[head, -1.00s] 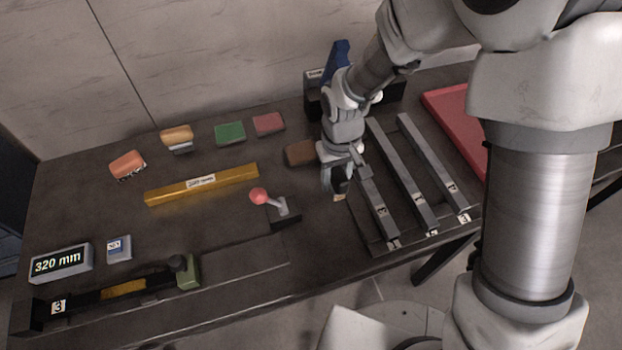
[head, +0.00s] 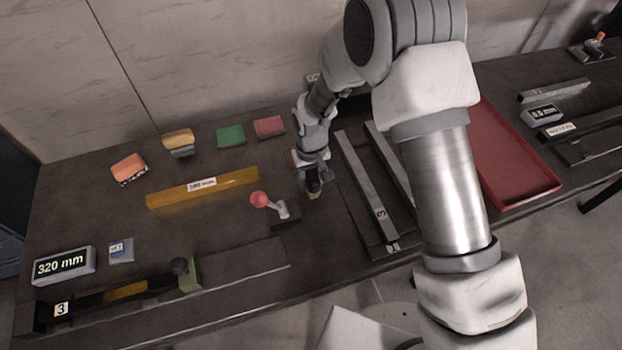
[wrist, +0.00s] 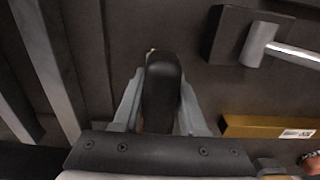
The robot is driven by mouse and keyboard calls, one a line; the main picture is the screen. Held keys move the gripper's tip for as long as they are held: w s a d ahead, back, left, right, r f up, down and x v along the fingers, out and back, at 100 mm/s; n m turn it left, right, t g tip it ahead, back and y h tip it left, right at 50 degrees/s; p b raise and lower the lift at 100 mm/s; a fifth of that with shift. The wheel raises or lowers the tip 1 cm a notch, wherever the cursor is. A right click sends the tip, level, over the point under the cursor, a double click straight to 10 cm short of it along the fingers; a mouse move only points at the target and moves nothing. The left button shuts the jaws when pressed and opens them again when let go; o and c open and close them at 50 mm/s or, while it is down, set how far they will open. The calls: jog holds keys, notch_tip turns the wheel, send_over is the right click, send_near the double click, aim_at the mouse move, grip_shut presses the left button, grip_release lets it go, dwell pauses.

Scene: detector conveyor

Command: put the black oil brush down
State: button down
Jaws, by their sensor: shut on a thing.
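My gripper (head: 314,188) is over the dark table, between the lever with the pink knob (head: 260,199) and the rack of grey bars (head: 366,190). In the wrist view the gripper (wrist: 160,105) is shut on the black oil brush (wrist: 162,85), with one finger on each side of its rounded black body. In the head view the brush (head: 313,187) shows as a small dark shape with a pale tip below the fingers. Whether the tip touches the table I cannot tell.
A yellow bar (head: 203,187) lies to the left. Green (head: 231,135) and red (head: 269,126) pads lie behind. A red tray (head: 510,165) is at the right. A 320 mm display (head: 64,265) stands front left. Bare table lies left of the rack.

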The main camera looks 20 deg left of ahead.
jog(key=shift+f+b, duration=0.25)
jog(key=shift+b, duration=0.05)
jog(key=shift+c, duration=2.2)
grip_release()
jog(key=shift+r, duration=0.1)
jog(key=shift+r, duration=0.1)
notch_tip(320, 180, up, 12)
jog(key=shift+r, duration=0.1)
